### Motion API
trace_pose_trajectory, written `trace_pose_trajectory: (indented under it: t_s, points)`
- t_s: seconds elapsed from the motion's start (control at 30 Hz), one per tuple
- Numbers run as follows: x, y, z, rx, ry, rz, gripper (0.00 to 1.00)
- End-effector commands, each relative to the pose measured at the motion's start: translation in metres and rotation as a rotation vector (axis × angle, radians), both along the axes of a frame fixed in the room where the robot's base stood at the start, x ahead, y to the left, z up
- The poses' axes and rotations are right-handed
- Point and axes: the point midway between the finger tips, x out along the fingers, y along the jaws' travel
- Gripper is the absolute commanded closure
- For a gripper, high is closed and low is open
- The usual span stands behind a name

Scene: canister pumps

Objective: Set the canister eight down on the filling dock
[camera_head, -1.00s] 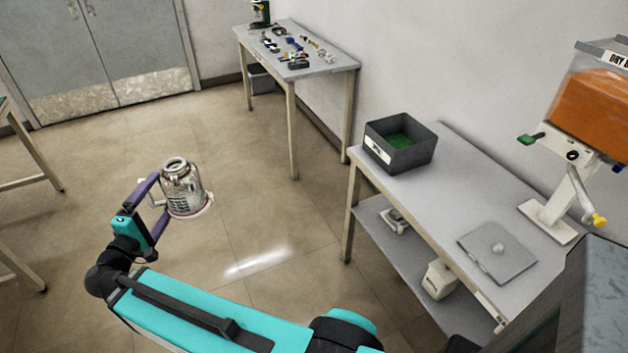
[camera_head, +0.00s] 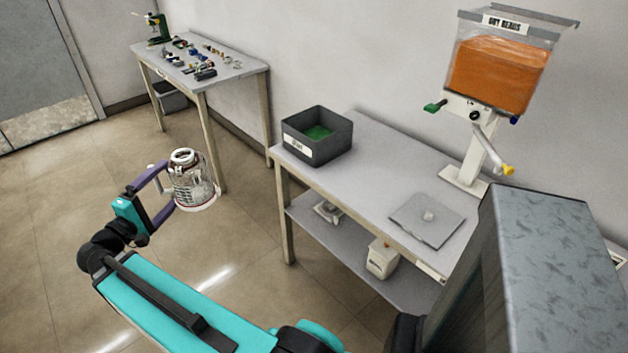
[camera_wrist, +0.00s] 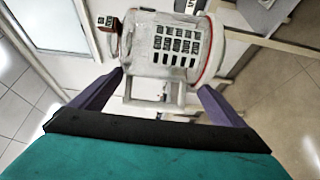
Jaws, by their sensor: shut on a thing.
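A clear canister (camera_head: 193,181) with a pale base ring and a lid clip hangs roughly upright in my gripper (camera_head: 162,184), above the open floor. In the wrist view the canister (camera_wrist: 166,45) shows a printed grid of dark marks, and its handle (camera_wrist: 160,92) lies between the two purple fingers of my gripper (camera_wrist: 160,88). No number on it is readable. On the table (camera_head: 374,150) at the right lies a flat grey square plate with a small round bump (camera_head: 427,218); I cannot tell whether it is the filling dock.
A hopper of orange beads (camera_head: 497,75) on a white stand with a yellow-tipped spout rises behind the plate. A dark bin (camera_head: 317,137) with green contents sits at the table's left end. A cluttered bench (camera_head: 225,67) stands at the back. A grey cabinet-like block (camera_head: 545,235) fills the lower right.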

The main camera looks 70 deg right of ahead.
Motion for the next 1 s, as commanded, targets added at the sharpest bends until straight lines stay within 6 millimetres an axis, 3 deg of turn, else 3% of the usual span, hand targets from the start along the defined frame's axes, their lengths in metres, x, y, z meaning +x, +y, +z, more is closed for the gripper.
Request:
trace_pose_trajectory:
  t_s: [0.1, 0.5, 1.0]
  points:
    - [-0.020, -0.027, -0.002, -0.002, -0.001, -0.062, 0.33]
    - [-0.094, -0.101, -0.006, -0.002, 0.000, -0.257, 0.33]
    - [-0.200, -0.173, -0.011, 0.001, 0.000, -0.500, 0.33]
